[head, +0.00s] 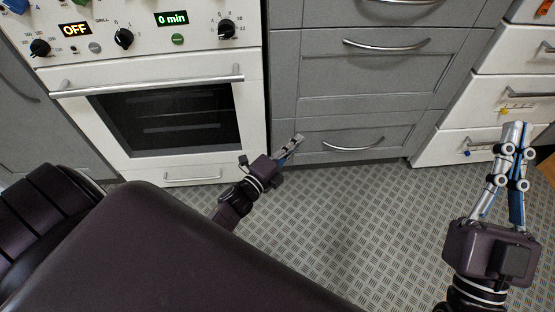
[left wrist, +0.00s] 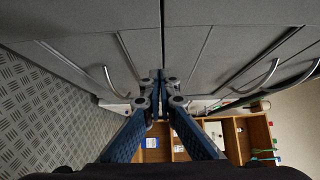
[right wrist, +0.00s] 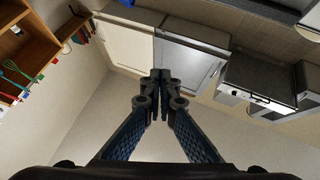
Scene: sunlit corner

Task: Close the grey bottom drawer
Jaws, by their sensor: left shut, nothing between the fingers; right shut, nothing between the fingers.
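The grey bottom drawer (head: 318,145) is low in the grey cabinet, right of the oven, with a curved metal handle (head: 353,146). Its front looks flush or nearly flush with the cabinet; a small gap cannot be ruled out. My left gripper (head: 298,139) is shut and empty at the drawer's left edge; whether it touches the front is unclear. In the left wrist view the grey fronts (left wrist: 160,45) lie close beyond the shut fingertips (left wrist: 160,76). My right gripper (head: 516,126) is shut and empty, raised before the white drawers at the right.
A white oven (head: 160,165) stands left of the grey drawers. Another grey drawer (head: 375,75) is above the bottom one. White drawers (head: 495,100) with small coloured items at their handles stand at the right. The patterned metal floor (head: 360,220) in front is clear.

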